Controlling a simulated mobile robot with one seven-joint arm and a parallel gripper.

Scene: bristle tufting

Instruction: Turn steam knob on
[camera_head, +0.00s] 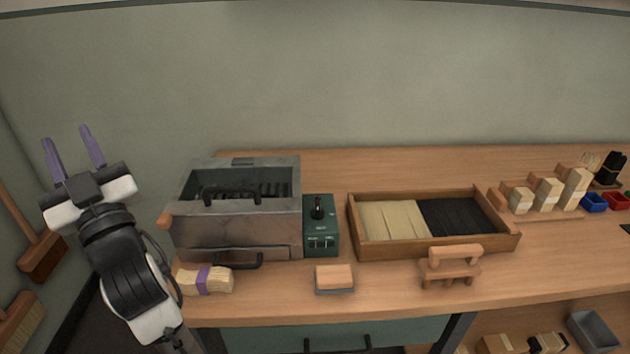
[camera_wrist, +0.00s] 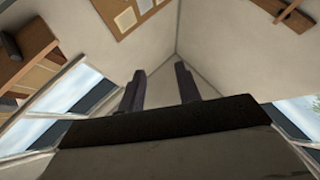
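A grey metal box (camera_head: 235,228) with an open, slatted top and black handles stands at the left of the workbench. Right beside it is a green control box (camera_head: 320,238) with a black knob (camera_head: 318,208) upright on top and small markings on its front. I cannot tell which way the knob is set, or whether it is the steam knob. My gripper (camera_head: 66,138) is raised at the far left, pointing up, well away from both boxes. Its two purple fingers are apart and empty. They also show spread in the wrist view (camera_wrist: 160,88), which looks toward walls and ceiling.
A wooden tray (camera_head: 437,245) of pale and black bristles lies right of the green box. In front are a banded bristle bundle (camera_head: 205,281), a small block (camera_head: 334,278) and a wooden stand (camera_head: 450,268). Brooms (camera_head: 42,255) hang at the left wall.

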